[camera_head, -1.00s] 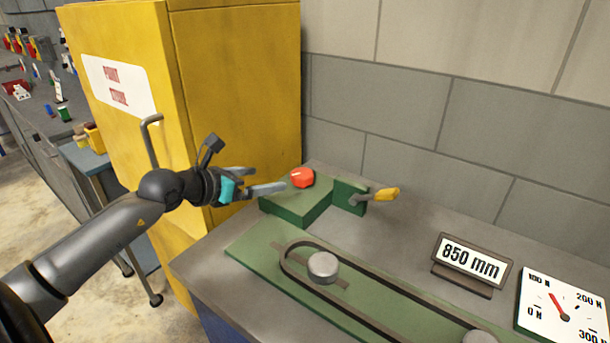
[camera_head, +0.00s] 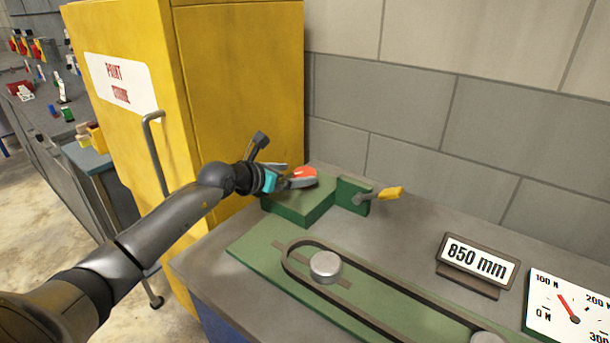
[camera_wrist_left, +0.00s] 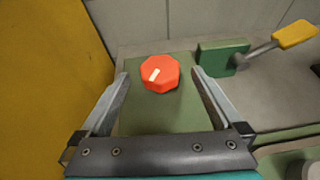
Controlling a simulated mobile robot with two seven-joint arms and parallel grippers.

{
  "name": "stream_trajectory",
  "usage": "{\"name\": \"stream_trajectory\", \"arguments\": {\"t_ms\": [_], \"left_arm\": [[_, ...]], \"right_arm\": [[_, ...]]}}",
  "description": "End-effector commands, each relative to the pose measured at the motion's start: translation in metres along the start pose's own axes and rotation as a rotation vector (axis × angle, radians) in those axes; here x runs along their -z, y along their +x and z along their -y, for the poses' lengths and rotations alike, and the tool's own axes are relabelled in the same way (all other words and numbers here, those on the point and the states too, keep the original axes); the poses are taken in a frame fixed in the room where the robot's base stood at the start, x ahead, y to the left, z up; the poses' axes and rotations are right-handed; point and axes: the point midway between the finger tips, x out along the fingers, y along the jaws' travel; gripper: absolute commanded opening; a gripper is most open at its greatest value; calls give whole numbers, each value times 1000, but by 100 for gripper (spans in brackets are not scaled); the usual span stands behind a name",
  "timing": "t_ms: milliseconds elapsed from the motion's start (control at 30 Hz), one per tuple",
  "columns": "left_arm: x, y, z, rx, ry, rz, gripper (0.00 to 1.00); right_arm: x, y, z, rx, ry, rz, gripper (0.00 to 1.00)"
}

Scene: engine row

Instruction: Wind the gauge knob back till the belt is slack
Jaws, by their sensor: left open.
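The red knob (camera_head: 306,174) sits on top of a green block (camera_head: 300,207) at the bench's back left. In the left wrist view the knob (camera_wrist_left: 160,73) is eight-sided with a white mark pointing to lower left. My left gripper (camera_head: 300,180) is open, its fingers to either side of the knob, which lies a little beyond the fingertips' middle. The black belt (camera_head: 380,284) loops around a metal pulley (camera_head: 326,266) and a second one at the lower edge. The gauge (camera_head: 569,308) has a red needle near 100 N. My right gripper is not in view.
A yellow-handled lever (camera_head: 390,193) stands on a green bracket just right of the knob. A yellow cabinet (camera_head: 240,90) is close behind and left of my left arm. A sign (camera_head: 478,259) reads 850 mm. The bench between lever and sign is clear.

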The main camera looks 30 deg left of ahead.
Motion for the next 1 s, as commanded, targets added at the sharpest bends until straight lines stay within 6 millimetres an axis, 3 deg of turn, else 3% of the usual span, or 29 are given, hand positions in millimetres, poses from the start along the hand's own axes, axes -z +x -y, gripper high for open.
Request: {"name": "stream_trajectory", "arguments": {"t_ms": [400,833,1000], "left_arm": [[0,43,0,-1,-2,1,100],[0,49,0,0,0,0,100],[0,48,0,0,0,0,81]], "right_arm": [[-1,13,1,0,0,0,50],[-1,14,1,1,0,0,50],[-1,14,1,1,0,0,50]]}}
